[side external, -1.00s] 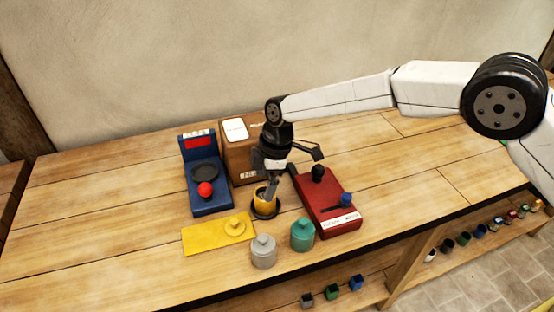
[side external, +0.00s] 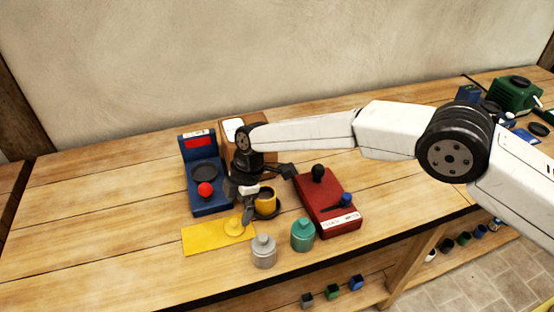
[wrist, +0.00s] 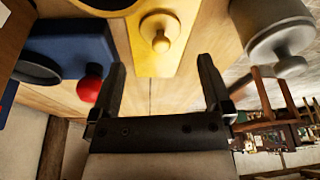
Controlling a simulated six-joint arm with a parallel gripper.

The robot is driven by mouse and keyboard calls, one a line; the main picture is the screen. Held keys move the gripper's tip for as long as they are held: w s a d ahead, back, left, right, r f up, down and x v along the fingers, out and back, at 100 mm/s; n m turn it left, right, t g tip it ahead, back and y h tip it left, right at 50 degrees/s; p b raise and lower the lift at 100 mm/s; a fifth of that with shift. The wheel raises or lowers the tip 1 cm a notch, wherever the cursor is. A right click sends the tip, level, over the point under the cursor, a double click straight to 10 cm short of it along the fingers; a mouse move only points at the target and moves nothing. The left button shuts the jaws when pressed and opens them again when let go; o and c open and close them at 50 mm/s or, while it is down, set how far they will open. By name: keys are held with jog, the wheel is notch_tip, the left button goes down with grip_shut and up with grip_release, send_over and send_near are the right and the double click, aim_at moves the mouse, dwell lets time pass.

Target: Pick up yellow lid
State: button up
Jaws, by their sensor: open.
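The yellow lid (side external: 234,227), a round disc with a knob, lies on a flat yellow mat (side external: 203,239) near the table's front. My gripper (side external: 247,218) is open and points down close beside the lid, partly covering it in the side view. In the wrist view, the lid (wrist: 160,36) on its mat (wrist: 148,62) appears beyond the fingertips, in line with the gap between the fingers (wrist: 162,62). Nothing is between the fingers. The height of the fingertips over the lid is hard to tell.
A yellow cup (side external: 265,199) on a dark saucer stands just right of my gripper. A grey jar (side external: 263,253) and teal jar (side external: 302,237) stand in front.

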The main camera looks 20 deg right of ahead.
aim_at(236, 220)
jog(key=shift+x, duration=2.6)
jog(key=c, duration=1.2)
jog(key=shift+r, duration=0.15)
